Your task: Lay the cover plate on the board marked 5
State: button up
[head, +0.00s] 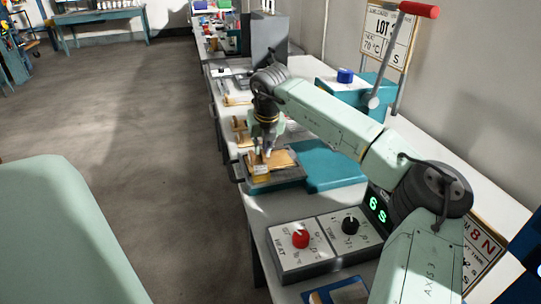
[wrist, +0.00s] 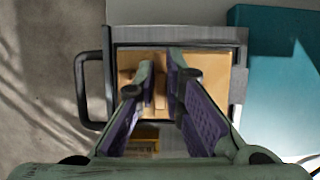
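A shallow grey tray (wrist: 215,36) with a black handle (wrist: 80,88) at its left holds flat tan plates or boards (wrist: 212,78). It also shows on the bench in the head view (head: 280,186). My gripper (wrist: 161,70) is low over the tray, pointing down, its fingertips on either side of a narrow tan upright piece (wrist: 160,88). I cannot tell whether the fingers press on it. In the head view my gripper (head: 267,152) hides part of the tray. A yellow-orange part (wrist: 143,139) shows between the fingers. I cannot read a 5 on any board, nor tell cover plate from board.
A teal block (head: 335,172) adjoins the tray's right side. A control box with a red knob (head: 300,238) and a black knob (head: 350,225) stands nearer. A red-handled lever (head: 418,9) rises behind. More tan pieces (head: 240,124) lie farther along the bench.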

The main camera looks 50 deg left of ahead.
jog(key=shift+r, duration=0.1)
grip_shut()
notch_tip(320, 180, up, 10)
jog(key=f+b, duration=0.1)
jog(key=b, duration=0.1)
jog(key=shift+s+a+f+b, duration=0.1)
jog(key=shift+s+f+b, duration=0.1)
jog(key=shift+f+b, duration=1.35)
jog(key=shift+s+a+f+b, duration=0.15)
jog(key=shift+f+b, duration=0.8)
jog(key=shift+f, duration=1.2)
jog(key=shift+s, duration=0.1)
jog(key=shift+p, duration=0.45)
jog(key=shift+f, duration=0.15)
jog(key=shift+f+b, duration=0.6)
jog(key=shift+f, duration=0.15)
jog(key=o, duration=0.7)
grip_release()
jog(key=shift+s, duration=0.1)
